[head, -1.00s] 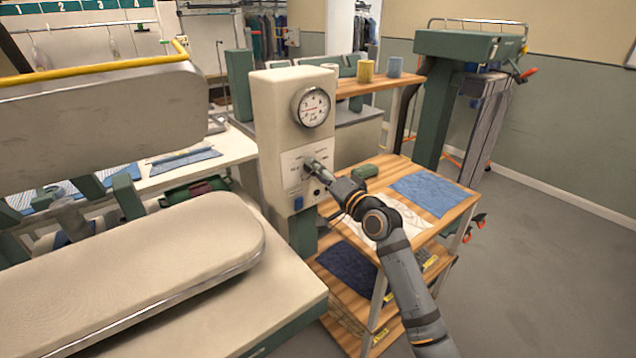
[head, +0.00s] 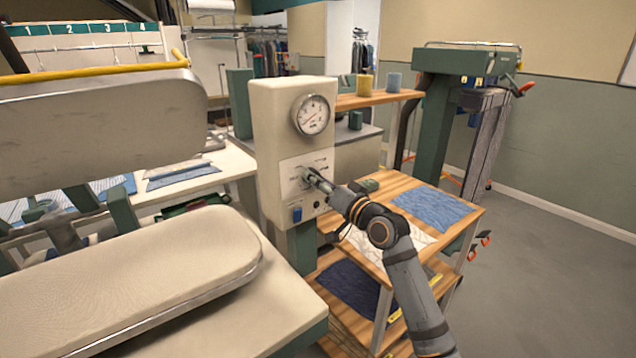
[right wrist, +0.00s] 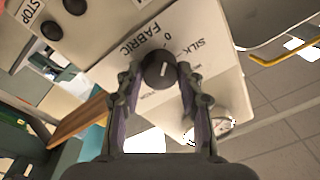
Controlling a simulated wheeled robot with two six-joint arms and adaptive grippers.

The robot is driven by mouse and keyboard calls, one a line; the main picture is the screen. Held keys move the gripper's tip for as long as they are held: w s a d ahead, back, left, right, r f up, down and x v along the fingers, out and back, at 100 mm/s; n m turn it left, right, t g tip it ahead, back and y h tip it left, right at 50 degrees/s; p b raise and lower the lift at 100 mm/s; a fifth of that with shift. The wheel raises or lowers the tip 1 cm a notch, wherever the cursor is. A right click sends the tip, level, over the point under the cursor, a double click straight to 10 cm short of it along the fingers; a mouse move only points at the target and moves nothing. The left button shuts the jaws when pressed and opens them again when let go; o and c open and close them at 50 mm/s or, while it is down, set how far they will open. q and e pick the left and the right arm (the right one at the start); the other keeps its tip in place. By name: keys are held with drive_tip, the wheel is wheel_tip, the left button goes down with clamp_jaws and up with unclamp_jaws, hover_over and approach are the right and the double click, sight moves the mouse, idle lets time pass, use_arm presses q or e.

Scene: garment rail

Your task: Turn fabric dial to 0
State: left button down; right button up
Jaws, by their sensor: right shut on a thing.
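The fabric dial (right wrist: 159,72) is a round dark knob with a pale pointer line, on a white label plate in the right wrist view. The label reads "FABRIC", "0" and "SILK"; the other marks are too small or hidden to read. My right gripper (right wrist: 158,82) is shut on the dial, one finger on each side. In the head view the right gripper (head: 312,177) reaches the label plate on the front of the cream control box (head: 268,130), and it mostly hides the dial. My left gripper is not in view.
A pressure gauge (head: 312,114) sits above the plate and a blue switch (head: 297,214) below it. The padded press board (head: 150,262) lies to the left. A wooden cart (head: 462,215) with folded cloth stands right of the box, beneath my right arm.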

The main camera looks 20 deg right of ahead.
drive_tip(key=shift+f, duration=0.1)
drive_tip(key=o, duration=1.2)
drive_tip(key=shift+v, duration=3.7)
